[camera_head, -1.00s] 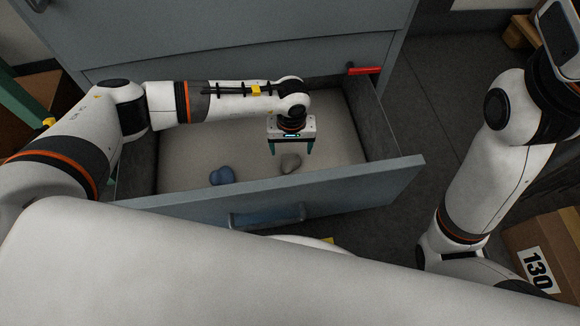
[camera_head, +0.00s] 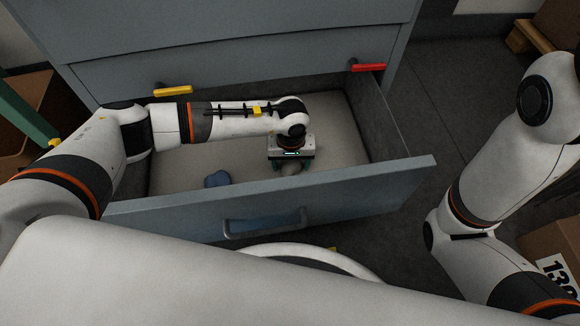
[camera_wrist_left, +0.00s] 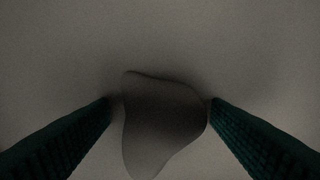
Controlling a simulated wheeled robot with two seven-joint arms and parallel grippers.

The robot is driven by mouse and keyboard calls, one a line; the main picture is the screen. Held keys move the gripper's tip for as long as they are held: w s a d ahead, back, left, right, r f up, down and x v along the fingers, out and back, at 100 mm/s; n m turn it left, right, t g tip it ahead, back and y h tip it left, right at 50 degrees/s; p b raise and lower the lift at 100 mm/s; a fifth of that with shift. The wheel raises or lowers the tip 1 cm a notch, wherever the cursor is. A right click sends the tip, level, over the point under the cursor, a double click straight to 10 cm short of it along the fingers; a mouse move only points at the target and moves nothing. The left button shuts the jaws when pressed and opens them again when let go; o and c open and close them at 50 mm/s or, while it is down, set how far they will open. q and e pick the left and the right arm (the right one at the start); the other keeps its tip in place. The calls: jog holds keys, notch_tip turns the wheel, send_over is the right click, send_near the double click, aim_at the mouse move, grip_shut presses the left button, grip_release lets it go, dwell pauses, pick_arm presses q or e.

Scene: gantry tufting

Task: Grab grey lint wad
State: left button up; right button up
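The grey lint wad (camera_head: 291,169) lies on the pale floor of the open drawer (camera_head: 300,204), close behind its front panel. My left gripper (camera_head: 289,166) is lowered over it, pointing down. In the left wrist view the wad (camera_wrist_left: 160,122) is a dark, rounded lump between the two green fingers. The fingers are apart, one on each side. The right finger is very close to the wad, and I cannot tell whether it touches. A gap shows at the left finger. My right arm shows at the right, but its gripper is out of view.
A blue wad (camera_head: 217,179) lies in the drawer, left of the grey one. The cabinet (camera_head: 250,45) rises behind, with a yellow handle (camera_head: 173,90) and a red handle (camera_head: 369,68). The drawer's front panel and side wall border the gripper. A cardboard box (camera_head: 555,250) stands at right.

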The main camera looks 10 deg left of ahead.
pick_arm(q)
jog(key=c, duration=0.8)
jog(key=shift+o, duration=0.2)
jog(key=shift+r, duration=0.1)
